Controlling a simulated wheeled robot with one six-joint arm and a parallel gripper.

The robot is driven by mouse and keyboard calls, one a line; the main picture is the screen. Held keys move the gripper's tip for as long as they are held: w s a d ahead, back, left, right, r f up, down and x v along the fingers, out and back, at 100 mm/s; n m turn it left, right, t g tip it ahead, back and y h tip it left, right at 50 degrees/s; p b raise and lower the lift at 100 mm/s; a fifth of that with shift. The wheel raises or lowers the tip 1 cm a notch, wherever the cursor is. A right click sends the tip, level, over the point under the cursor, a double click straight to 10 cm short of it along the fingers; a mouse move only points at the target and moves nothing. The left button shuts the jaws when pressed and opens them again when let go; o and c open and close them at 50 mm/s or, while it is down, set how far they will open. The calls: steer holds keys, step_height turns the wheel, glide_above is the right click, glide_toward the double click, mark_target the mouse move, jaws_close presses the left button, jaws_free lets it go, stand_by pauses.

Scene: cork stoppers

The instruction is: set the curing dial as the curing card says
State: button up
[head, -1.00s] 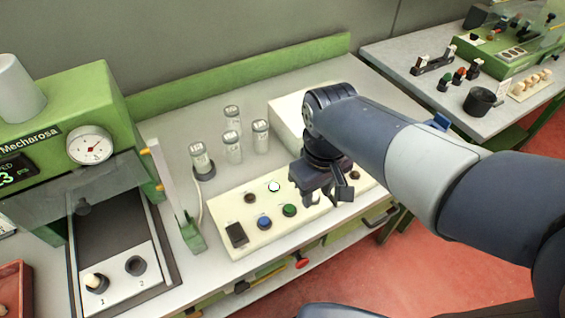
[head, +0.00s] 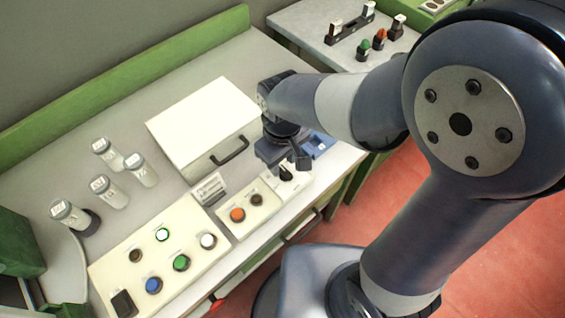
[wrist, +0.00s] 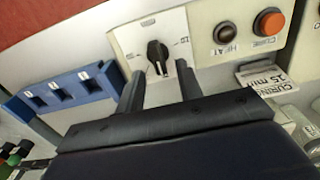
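The curing dial (head: 287,173) is a black knob on a white plate at the front right of the bench. In the wrist view the dial (wrist: 157,54) lies just beyond my fingertips, roughly between them; I cannot tell whether they touch it. A 15 mark shows on its plate; the other marks are too small to read. The curing card (head: 208,188) stands behind the orange button; in the wrist view the card (wrist: 263,76) is upside down and reads CURING, 15 min. My gripper (head: 288,163) is open and empty; its fingers also show in the wrist view (wrist: 160,77).
A panel with an orange button (head: 237,214) and a dark HEAT lamp (wrist: 227,33) adjoins the dial. A blue slotted holder (wrist: 62,91) is on the dial's other side. A white box with a handle (head: 202,122) stands behind. Several vials (head: 108,190) and a button panel (head: 160,262) are left.

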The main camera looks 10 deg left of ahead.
steer(key=shift+f, duration=1.05)
jaws_close()
